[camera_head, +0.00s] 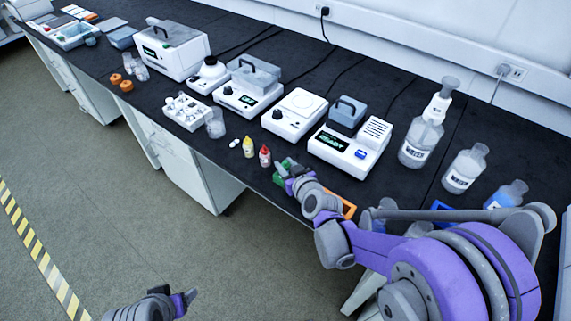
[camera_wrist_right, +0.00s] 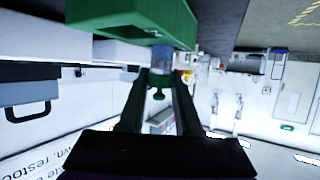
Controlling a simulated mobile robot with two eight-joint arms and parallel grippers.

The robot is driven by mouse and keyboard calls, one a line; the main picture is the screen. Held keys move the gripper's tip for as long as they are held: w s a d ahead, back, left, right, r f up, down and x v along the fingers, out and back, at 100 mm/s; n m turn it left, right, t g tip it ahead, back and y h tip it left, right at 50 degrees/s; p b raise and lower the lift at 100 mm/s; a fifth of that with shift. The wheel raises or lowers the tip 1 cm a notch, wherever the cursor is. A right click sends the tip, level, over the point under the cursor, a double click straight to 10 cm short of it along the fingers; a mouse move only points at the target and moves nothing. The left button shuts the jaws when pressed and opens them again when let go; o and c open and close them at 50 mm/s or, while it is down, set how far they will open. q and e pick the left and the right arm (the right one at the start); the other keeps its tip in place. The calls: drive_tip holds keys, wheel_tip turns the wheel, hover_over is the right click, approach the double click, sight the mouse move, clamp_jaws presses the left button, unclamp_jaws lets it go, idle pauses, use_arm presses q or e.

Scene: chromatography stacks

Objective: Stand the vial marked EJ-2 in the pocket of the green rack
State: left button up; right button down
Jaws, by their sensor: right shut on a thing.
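The green rack (camera_head: 283,164) sits near the front edge of the black bench, partly hidden behind my right gripper (camera_head: 287,176). In the right wrist view the green rack (camera_wrist_right: 120,14) fills the top. A clear, bluish vial (camera_wrist_right: 162,57) lies between the rack and the fingers of my right gripper (camera_wrist_right: 160,82), which is shut on it. One end of the vial meets the rack; how deep it sits in a pocket I cannot tell. No marking on it can be read. My left gripper (camera_head: 186,298) is low in the head view, away from the bench, apparently empty.
Red-capped (camera_head: 265,156) and yellow-capped (camera_head: 249,147) bottles stand just left of the rack. A white device with a lit display (camera_head: 350,146) stands behind. An orange item (camera_head: 347,208) lies to the right, partly behind my arm. Large bottles (camera_head: 423,137) stand farther right.

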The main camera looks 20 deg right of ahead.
drive_tip(key=c, duration=0.5)
unclamp_jaws()
drive_tip(key=shift+o, duration=0.2)
drive_tip(key=o, duration=0.3)
drive_tip(key=shift+o, duration=0.2)
drive_tip(key=shift+r, duration=0.1)
drive_tip(key=shift+r+p, duration=2.75)
drive_tip(key=shift+r, duration=0.7)
